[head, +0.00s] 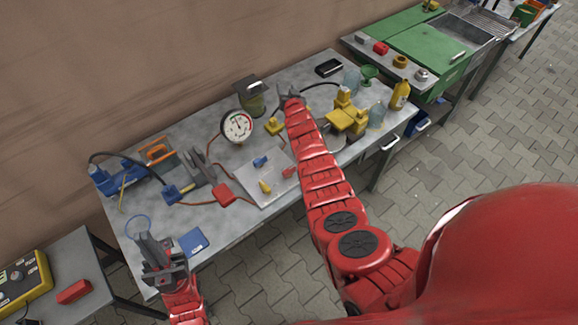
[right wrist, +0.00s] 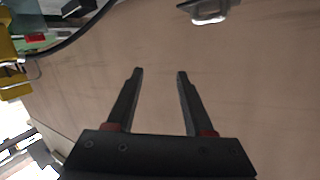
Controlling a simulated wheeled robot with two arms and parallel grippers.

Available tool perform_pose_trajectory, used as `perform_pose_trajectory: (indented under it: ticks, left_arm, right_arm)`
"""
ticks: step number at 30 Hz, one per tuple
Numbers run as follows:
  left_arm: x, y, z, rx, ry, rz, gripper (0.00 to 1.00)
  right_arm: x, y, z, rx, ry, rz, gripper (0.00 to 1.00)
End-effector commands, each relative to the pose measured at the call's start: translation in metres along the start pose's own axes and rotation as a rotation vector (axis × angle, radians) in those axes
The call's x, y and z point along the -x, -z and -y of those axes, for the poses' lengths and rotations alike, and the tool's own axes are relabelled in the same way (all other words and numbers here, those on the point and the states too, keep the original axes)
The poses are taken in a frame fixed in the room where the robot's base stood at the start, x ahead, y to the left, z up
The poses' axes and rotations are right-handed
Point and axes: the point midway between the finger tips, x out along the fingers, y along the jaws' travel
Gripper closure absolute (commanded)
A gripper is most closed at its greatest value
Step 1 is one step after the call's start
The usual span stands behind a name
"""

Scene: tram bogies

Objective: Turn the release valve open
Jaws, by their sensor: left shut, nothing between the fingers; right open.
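I cannot tell for certain which part is the release valve. Candidates on the grey workbench (head: 240,195) are a yellow fitting (head: 274,126) right of the round white gauge (head: 237,127), and a larger yellow block assembly (head: 346,117) farther right. A blue pump-like unit (head: 118,178) with a black hose lies at the left end. My right gripper (head: 289,91) is over the back of the bench, between the dark green container and the yellow block. In the right wrist view its fingers (right wrist: 160,75) are apart and empty. My left gripper (head: 158,250) is shut and empty over the bench's front left corner.
A dark green container (head: 252,97) stands at the back. A yellow bottle (head: 399,95) and clear jars (head: 376,115) stand at the right. A light plate (head: 266,184) with small coloured parts lies in front of the gauge. The brown wall (head: 140,60) rises behind the bench.

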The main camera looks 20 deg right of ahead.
Motion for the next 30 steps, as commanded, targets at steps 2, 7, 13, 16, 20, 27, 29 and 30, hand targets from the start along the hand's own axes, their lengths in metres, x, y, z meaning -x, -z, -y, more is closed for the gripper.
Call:
perform_pose_trajectory:
  ticks: [2,7,13,16,20,27,29,30]
  left_arm:
    - [0.000,0.000,0.000,0.000,0.000,0.000,1.00]
    - [0.000,0.000,0.000,0.000,0.000,0.000,1.00]
    - [0.000,0.000,0.000,0.000,0.000,0.000,1.00]
    - [0.000,0.000,0.000,0.000,0.000,0.000,1.00]
    - [0.000,0.000,0.000,0.000,0.000,0.000,1.00]
    - [0.015,-0.003,-0.001,0.000,0.000,0.000,1.00]
    - [0.025,-0.004,-0.001,0.000,0.000,0.000,1.00]
    - [0.032,-0.005,-0.002,0.000,0.000,0.000,1.00]
  right_arm:
    - [-0.010,0.005,-0.020,-0.085,-0.121,0.121,0.47]
    - [0.015,-0.006,-0.049,-0.309,-0.389,0.401,0.47]
    - [0.102,-0.031,-0.030,-0.568,-0.665,0.754,0.47]
    - [0.148,-0.039,-0.008,-0.647,-0.761,0.904,0.47]
    - [0.191,-0.044,0.015,-0.695,-0.838,1.035,0.47]
    - [0.205,-0.062,0.017,-0.711,-0.872,1.088,0.47]
    - [0.203,-0.073,0.014,-0.709,-0.872,1.088,0.47]
    - [0.201,-0.082,0.011,-0.709,-0.873,1.088,0.47]
